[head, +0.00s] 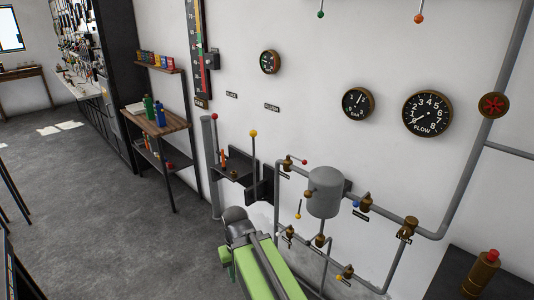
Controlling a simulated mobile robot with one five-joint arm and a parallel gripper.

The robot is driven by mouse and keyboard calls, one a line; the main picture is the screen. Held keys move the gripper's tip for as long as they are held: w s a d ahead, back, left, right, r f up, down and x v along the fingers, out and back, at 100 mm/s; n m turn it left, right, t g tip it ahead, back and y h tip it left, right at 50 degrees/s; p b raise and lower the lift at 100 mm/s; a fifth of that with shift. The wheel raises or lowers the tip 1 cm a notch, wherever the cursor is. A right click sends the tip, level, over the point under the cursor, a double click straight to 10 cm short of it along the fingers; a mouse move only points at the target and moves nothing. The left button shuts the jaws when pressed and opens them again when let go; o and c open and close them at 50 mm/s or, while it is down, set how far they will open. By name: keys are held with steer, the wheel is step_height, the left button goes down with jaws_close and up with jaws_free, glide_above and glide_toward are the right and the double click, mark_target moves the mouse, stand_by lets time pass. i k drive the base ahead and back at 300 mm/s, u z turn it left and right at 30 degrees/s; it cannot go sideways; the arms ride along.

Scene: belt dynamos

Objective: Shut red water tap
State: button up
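On the wall pipes, a small brass tap with a red knob (304,162) sits left of the grey tank (325,192), its lever pointing right. A round red handwheel (493,105) is on the tall pipe at the far right. I cannot tell from the picture which of these is the red water tap. My gripper (234,214) is at the end of my green arm, low and left of the pipes, apart from both. Its fingers are dark and too small to tell whether they are open.
Other small taps have blue (356,204), yellow (339,277) and orange knobs. A flow gauge (427,113) and smaller dials hang above. A yellow-knobbed lever (253,134) stands behind my gripper. A wooden shelf (160,122) holds bottles.

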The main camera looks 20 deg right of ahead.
mark_target(305, 162)
steer(key=u, duration=0.5)
steer(key=i, duration=1.65)
steer(key=z, duration=0.4)
